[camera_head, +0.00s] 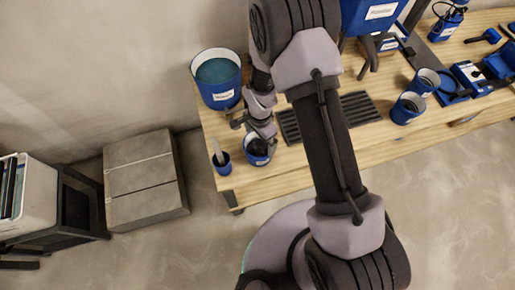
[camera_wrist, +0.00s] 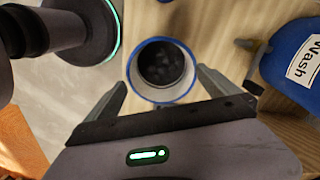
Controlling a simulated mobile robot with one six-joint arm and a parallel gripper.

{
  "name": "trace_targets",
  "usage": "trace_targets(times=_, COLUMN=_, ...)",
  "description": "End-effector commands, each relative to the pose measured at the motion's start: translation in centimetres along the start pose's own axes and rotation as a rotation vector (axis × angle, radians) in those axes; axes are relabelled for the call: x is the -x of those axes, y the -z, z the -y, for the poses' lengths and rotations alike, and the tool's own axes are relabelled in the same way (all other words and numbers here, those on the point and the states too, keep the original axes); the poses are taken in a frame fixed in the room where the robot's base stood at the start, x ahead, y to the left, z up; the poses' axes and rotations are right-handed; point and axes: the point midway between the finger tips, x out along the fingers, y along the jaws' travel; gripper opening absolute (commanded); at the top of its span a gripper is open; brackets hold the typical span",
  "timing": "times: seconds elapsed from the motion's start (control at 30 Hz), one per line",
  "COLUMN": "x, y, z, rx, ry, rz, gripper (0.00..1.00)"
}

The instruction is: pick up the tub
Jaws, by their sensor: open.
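A small blue tub (camera_head: 257,158) with a white inside and dark lumpy contents stands upright near the left front of the wooden bench. In the wrist view the tub (camera_wrist: 163,98) sits just ahead of and between my two fingers. My gripper (camera_head: 256,133) is right above the tub and partly covers it in the head view. In the wrist view my gripper (camera_wrist: 161,82) is open, one finger on each side of the tub, with nothing held. I cannot tell whether the fingers reach down past its rim.
A large blue wash bucket (camera_head: 222,98) stands behind the tub, also in the wrist view (camera_wrist: 292,60). A small blue cup (camera_head: 222,168) with a spatula is close on the left. A dark ribbed mat (camera_head: 357,107) and blue cups (camera_head: 407,110) lie to the right.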

Motion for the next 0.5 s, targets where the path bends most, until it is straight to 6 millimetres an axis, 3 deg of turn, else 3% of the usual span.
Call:
trace_targets(times=0.03, x=-1.4, y=0.0, z=-0.1, rx=0.000, ry=-0.002, rz=0.001, gripper=1.00)
trace_targets(times=0.27, x=-3.6, y=0.0, z=0.0, rx=0.000, ry=0.000, rz=0.000, gripper=1.00)
trace_targets(times=0.5, x=-7.9, y=0.1, z=0.0, rx=0.000, ry=-0.001, rz=0.001, gripper=1.00)
